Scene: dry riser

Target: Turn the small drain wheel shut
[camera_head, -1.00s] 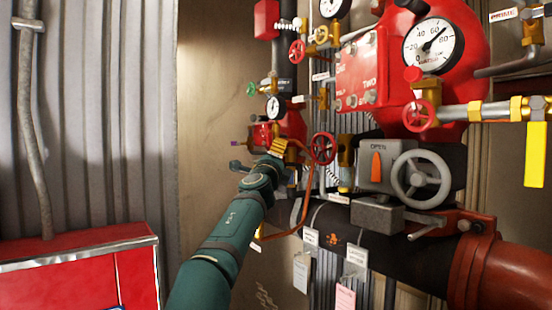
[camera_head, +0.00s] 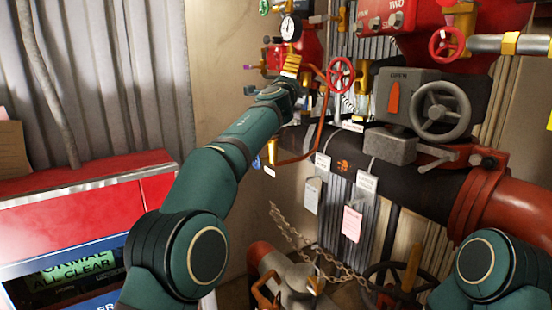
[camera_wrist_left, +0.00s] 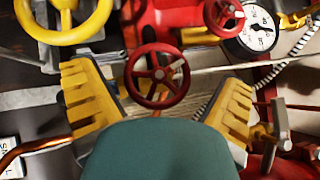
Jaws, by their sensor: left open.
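In the left wrist view a small red spoked wheel (camera_wrist_left: 157,76) sits between the two yellow fingers of my left gripper (camera_wrist_left: 158,82). The fingers are wide open, with gaps to the wheel on both sides. In the head view my left gripper (camera_head: 291,64) reaches into the pipework at the upper middle. A red handwheel (camera_head: 340,75) is just right of it; I cannot tell whether it is the wheel between the fingers. My right gripper is out of view; only part of my right arm shows at the lower right.
A grey handwheel (camera_head: 439,109) on a box marked OPEN, a black pipe (camera_head: 400,171) and hanging tags (camera_head: 352,223) are on the right. An orange-brown bent tube (camera_head: 318,125) passes beside the left gripper. A yellow wheel (camera_wrist_left: 62,18) and gauge (camera_wrist_left: 258,30) are nearby. A red cabinet (camera_head: 80,210) stands left.

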